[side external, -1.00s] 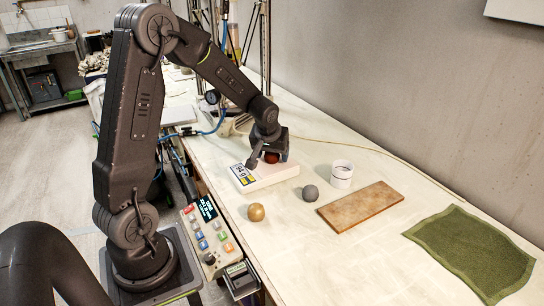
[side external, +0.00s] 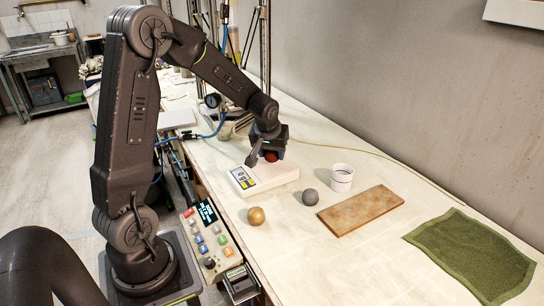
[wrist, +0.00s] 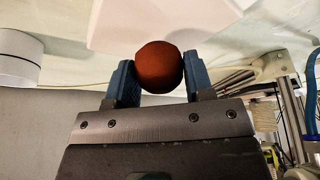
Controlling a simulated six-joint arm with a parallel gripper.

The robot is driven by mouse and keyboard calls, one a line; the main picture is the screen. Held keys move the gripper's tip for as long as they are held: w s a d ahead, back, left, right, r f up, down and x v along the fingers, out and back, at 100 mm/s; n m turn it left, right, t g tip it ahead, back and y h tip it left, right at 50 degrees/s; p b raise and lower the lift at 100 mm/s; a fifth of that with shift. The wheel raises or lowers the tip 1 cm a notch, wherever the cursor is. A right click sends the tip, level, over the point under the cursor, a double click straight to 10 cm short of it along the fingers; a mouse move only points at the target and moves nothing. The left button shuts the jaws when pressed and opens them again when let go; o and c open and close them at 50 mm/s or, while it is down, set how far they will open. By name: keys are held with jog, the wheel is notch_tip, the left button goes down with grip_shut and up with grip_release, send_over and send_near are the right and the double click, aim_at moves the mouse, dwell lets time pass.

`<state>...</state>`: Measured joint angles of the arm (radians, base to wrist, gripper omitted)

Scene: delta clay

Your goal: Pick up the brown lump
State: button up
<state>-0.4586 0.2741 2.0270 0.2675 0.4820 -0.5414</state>
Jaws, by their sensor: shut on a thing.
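The brown lump (wrist: 160,67) is a reddish-brown ball between the two blue fingers of my gripper (wrist: 158,75) in the wrist view. My gripper is shut on it, one finger on each side. In the side view, my gripper (side external: 270,151) points down over a white scale (side external: 276,179), and only part of the lump (side external: 271,157) shows below the fingers. The lump appears just above the scale's top. The gap is too small to judge well.
A tan ball (side external: 256,216) and a grey ball (side external: 310,197) lie on the pale table in front of the scale. A white cup (side external: 342,180), a brown board (side external: 360,209) and a green cloth (side external: 473,252) lie to the right. A control box (side external: 211,243) stands at the table's left edge.

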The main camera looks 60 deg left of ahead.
jog(key=r, duration=0.2)
jog(key=s+r, duration=0.1)
jog(key=shift+a+r, duration=0.1)
jog(key=shift+a, duration=0.3)
jog(key=s+a+r, duration=0.6)
jog(key=s, duration=0.2)
jog(key=m+g+h, duration=0.3)
jog(key=m+h, duration=0.5)
jog(key=m, duration=1.9)
send_over(293, 215)
jog(key=a, duration=0.2)
jog(key=f, duration=1)
jog(key=shift+s+d+f, duration=0.15)
jog(key=shift+d+f, duration=0.1)
jog(key=shift+f, duration=2.1)
jog(key=shift+f, duration=0.1)
